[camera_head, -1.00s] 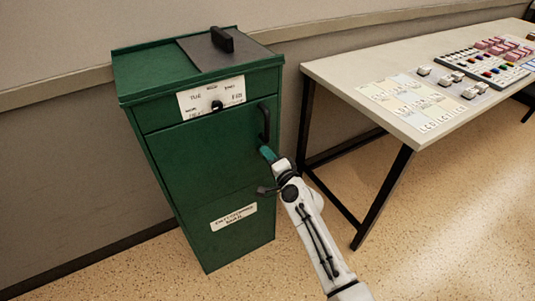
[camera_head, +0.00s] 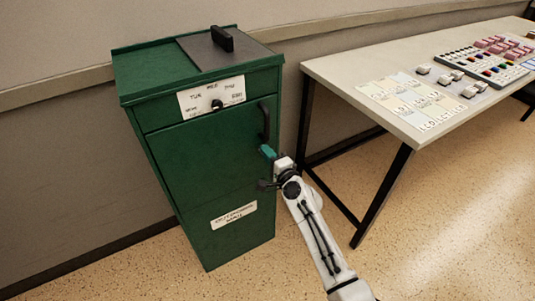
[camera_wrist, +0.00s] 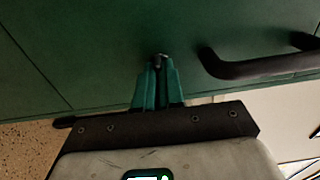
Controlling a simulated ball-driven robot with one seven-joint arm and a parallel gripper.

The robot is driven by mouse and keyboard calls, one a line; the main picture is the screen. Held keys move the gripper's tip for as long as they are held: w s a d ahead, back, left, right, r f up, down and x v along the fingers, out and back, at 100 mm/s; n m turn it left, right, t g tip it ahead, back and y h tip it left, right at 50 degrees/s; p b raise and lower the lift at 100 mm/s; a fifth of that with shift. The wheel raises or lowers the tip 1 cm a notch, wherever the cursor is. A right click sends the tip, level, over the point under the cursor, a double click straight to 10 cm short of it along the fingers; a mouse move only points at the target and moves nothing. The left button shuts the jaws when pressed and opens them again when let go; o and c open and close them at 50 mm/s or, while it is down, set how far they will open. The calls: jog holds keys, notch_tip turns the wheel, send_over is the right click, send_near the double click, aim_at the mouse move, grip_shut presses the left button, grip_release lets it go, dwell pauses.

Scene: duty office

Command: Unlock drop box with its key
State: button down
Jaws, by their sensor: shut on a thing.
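The drop box (camera_head: 190,165) is a green metal cabinet against the wall, its door shut. A black door handle (camera_head: 264,122) is on its right side and also shows in the wrist view (camera_wrist: 250,69). My gripper (camera_head: 267,152) is at the door's right side, just below the handle. In the wrist view its teal fingers (camera_wrist: 157,80) are shut on a small dark piece, the key (camera_wrist: 158,62), at the door face. The key is mostly hidden between the fingers. I cannot tell whether it is in a lock; no keyhole shows.
A black knob (camera_head: 217,105) sits on a white day label (camera_head: 205,99) above the door. A black grip (camera_head: 222,39) is on the lid. A table (camera_head: 330,70) with cards and a button panel (camera_head: 484,67) stands close on the right. The speckled floor in front is clear.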

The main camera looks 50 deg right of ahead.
jog(key=c, duration=1.3)
grip_release()
jog(key=shift+w+d+r, duration=0.15)
jog(key=shift+d, duration=0.05)
jog(key=shift+o, duration=0.2)
jog(key=v, duration=1.1)
jog(key=s+a+n+g+y+p, duration=0.3)
jog(key=a+n+y, duration=0.1)
jog(key=a+n, duration=0.25)
jog(key=s+a+n+g+y+p, duration=0.2)
jog(key=a+n+g+y, duration=0.15)
jog(key=a+n, duration=0.35)
jog(key=s+a+r+n+g+h+p, duration=0.1)
jog(key=s+g, duration=0.4)
jog(key=s, duration=0.5)
jog(key=s+r+n+g+h+p, duration=0.1)
jog(key=s+r+n+g+p, duration=0.1)
jog(key=s+n+g, duration=0.3)
jog(key=s+n+p, duration=0.1)
jog(key=s, duration=0.3)
jog(key=shift+s+a+h+p, duration=0.35)
jog(key=shift+a, duration=0.05)
